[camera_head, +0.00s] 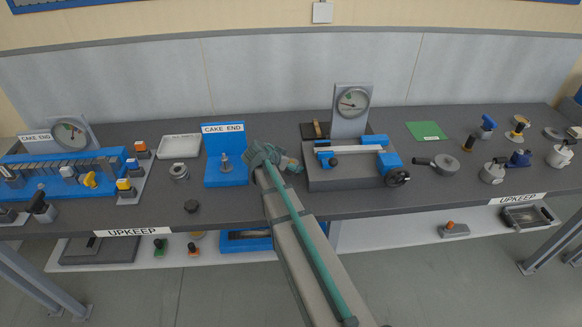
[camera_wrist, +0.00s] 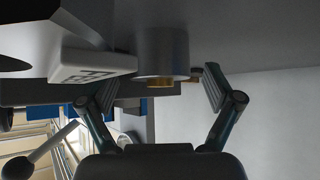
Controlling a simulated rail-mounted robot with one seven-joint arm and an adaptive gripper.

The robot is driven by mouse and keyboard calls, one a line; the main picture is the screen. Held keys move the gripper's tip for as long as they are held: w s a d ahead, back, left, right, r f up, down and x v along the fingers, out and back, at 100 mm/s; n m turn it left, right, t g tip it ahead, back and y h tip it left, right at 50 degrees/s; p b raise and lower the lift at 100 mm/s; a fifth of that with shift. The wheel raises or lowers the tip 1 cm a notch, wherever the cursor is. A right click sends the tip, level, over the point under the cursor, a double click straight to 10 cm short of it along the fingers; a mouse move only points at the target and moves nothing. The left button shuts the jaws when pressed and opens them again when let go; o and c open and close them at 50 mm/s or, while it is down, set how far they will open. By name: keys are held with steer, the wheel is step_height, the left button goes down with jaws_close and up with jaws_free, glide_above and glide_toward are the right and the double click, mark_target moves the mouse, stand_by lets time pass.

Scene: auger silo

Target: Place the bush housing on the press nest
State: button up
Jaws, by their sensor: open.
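In the wrist view a grey cylinder with a brass-coloured bush in its end, which looks like the bush housing (camera_wrist: 165,48), lies between and just beyond the fingertips. My gripper (camera_wrist: 158,88) has its fingers wide apart, one on each side, with visible gaps. In the head view my gripper (camera_head: 280,160) is low over the bench between the blue stand and the grey fixture. It hides much of what is there. The blue stand (camera_head: 222,138) labelled CAKE END carries an upright grey post. I cannot tell which part is the press nest.
A grey fixture (camera_head: 345,179) with blue blocks and a handwheel stands right of my gripper, with a dial gauge (camera_head: 352,101) behind. A white tray (camera_head: 179,146) and grey ring (camera_head: 179,171) are left. The bench front (camera_head: 235,208) is mostly clear. A white lettered block (camera_wrist: 92,66) is near one finger.

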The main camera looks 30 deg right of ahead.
jaws_close()
stand_by(0.3)
steer(key=shift+r, duration=0.1)
